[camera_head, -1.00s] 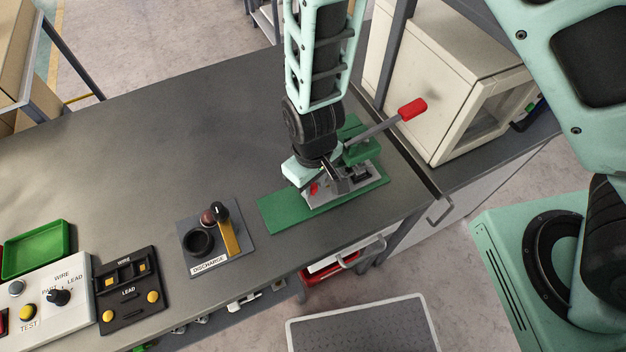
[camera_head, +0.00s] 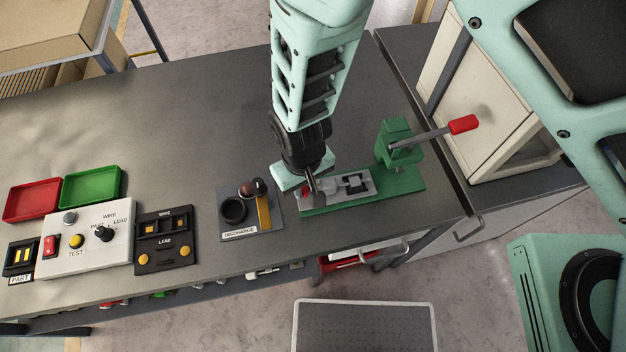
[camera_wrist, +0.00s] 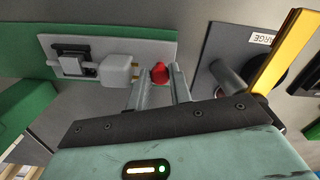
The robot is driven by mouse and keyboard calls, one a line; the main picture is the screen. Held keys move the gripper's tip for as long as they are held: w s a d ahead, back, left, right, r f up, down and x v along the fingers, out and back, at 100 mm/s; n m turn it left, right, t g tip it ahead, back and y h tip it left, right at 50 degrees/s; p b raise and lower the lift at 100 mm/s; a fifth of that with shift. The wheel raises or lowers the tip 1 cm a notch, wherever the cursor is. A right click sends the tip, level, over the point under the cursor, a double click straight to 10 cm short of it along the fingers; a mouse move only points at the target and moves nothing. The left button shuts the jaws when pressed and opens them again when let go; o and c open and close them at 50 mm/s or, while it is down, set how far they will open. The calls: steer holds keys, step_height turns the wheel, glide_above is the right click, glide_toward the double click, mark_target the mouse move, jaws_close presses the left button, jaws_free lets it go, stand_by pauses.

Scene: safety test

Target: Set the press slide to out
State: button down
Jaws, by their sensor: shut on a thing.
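The green press stands near the right end of the bench, with its column (camera_head: 396,140) and red-tipped lever (camera_head: 463,124). Its slide is a light grey plate (camera_head: 335,195) with a black fixture, lying on the left part of the green base (camera_head: 402,187), clear of the column. In the wrist view the slide plate (camera_wrist: 110,45) carries a black holder and a pale block. My gripper (camera_head: 314,194) is at the slide's left end. Its fingers are shut on the red knob (camera_wrist: 160,73). The knob is mostly hidden in the head view.
The discharge fixture (camera_head: 230,228) with a yellow bar sits close to the left of my gripper. A tester box (camera_head: 90,250), a black lead block (camera_head: 165,262) and red and green trays are further left. A beige cabinet (camera_head: 480,75) stands right. The bench's back middle is clear.

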steer(key=shift+s+a, duration=0.1)
steer(key=shift+a, duration=0.15)
steer(key=c, duration=1.5)
jaws_free()
steer(key=shift+a, duration=0.1)
steer(key=shift+c, duration=0.2)
steer(key=shift+r, duration=0.1)
step_height(320, 180, up, 17)
steer(key=b, duration=0.2)
steer(key=shift+r, duration=0.15)
steer(key=s+d+r, duration=0.3)
steer(key=s+d, duration=0.1)
steer(key=d, duration=0.5)
steer(key=s+d+r+n, duration=0.1)
steer(key=s+d+r, duration=0.3)
steer(key=d, duration=0.5)
steer(key=shift+r+y, duration=0.3)
